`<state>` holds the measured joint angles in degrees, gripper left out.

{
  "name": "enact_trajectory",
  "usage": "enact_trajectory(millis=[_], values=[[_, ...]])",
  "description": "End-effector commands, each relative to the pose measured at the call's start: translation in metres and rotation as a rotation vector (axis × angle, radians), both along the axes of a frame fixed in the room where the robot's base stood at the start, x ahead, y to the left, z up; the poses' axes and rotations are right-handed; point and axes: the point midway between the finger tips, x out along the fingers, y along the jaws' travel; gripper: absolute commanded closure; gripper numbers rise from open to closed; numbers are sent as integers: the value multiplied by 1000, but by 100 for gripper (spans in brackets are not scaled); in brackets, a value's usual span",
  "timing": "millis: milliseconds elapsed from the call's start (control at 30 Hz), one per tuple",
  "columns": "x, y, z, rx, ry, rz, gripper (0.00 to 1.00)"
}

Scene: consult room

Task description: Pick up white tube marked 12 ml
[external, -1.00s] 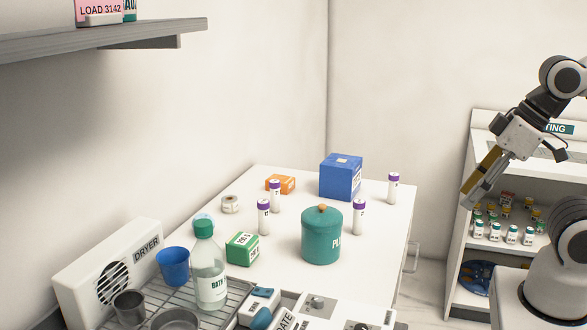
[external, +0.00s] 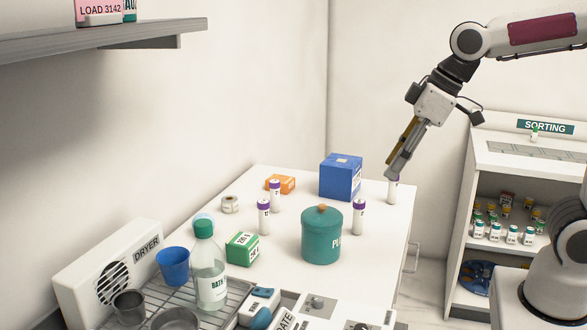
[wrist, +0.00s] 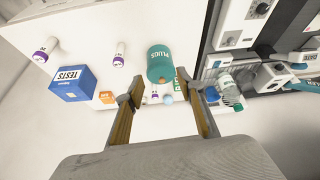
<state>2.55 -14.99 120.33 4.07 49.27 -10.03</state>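Several white tubes with purple caps stand upright on the white table. One is at the far right corner (external: 393,191), one right of the teal jar (external: 358,217), and two left of it (external: 264,217) (external: 275,195). Their markings are too small to read, so I cannot tell which says 12 ml. My gripper (external: 394,170) overlaps the cap of the far-right tube in the external view. In the wrist view my gripper (wrist: 157,88) is open and empty, its fingers apart, with tubes (wrist: 47,50) (wrist: 120,54) beyond and left of them.
The teal PLUGS jar (external: 321,240) stands mid-table, with a blue TESTS box (external: 340,178) behind it. A sorting shelf (external: 482,165) stands at right.

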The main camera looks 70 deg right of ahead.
Motion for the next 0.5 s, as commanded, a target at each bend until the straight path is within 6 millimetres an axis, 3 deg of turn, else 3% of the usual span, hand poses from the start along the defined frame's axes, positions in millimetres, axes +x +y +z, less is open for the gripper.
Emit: enact_trajectory(millis=[500], values=[[102,-10,-18,-1,23,49,62]])
